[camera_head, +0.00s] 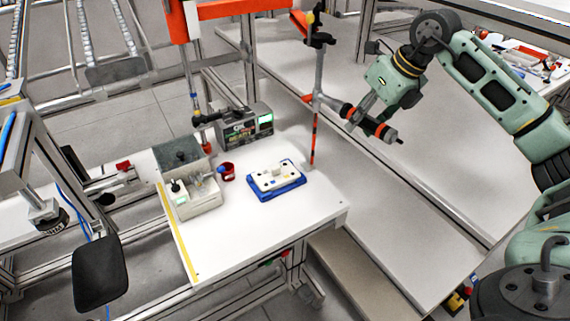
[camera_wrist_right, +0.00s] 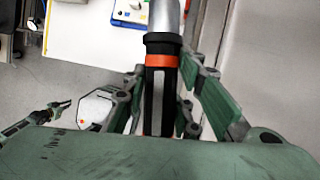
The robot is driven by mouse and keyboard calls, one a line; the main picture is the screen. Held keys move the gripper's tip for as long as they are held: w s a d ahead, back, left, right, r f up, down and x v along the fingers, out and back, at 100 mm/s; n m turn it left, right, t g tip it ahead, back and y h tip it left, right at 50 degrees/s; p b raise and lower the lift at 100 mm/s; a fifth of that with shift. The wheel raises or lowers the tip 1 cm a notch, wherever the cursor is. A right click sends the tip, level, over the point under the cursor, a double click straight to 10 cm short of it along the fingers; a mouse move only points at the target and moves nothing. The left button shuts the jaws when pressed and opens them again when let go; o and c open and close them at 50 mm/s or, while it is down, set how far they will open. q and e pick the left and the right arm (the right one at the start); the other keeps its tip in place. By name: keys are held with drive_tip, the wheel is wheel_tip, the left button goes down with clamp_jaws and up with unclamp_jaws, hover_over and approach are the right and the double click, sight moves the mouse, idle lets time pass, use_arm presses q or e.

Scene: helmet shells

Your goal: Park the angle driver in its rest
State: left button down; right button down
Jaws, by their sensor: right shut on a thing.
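The angle driver (camera_head: 382,131) is a long tool with a grey shaft, orange rings and a black grip. My right gripper (camera_head: 362,116) is shut around its grip, and the tool lies slantwise, its shaft pointing left. In the right wrist view the black grip (camera_wrist_right: 161,85) sits between the right gripper's fingers (camera_wrist_right: 160,112), with the silver shaft running up out of view. In the head view the shaft's far end overlaps an upright post (camera_head: 319,68) with a black bracket on top; contact cannot be told. I cannot make out which part is the rest. My left gripper (camera_wrist_right: 62,106) seems to show small in the wrist view.
A white table (camera_head: 240,235) holds a blue tray (camera_head: 277,193) with a white part, a red cup (camera_head: 228,172), grey bins (camera_head: 197,196) and a controller box (camera_head: 247,127). A long white bench (camera_head: 400,215) runs beneath my right arm, mostly clear there.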

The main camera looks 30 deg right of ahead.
drive_tip(key=c, duration=0.6)
unclamp_jaws()
drive_tip(key=shift+o, duration=0.2)
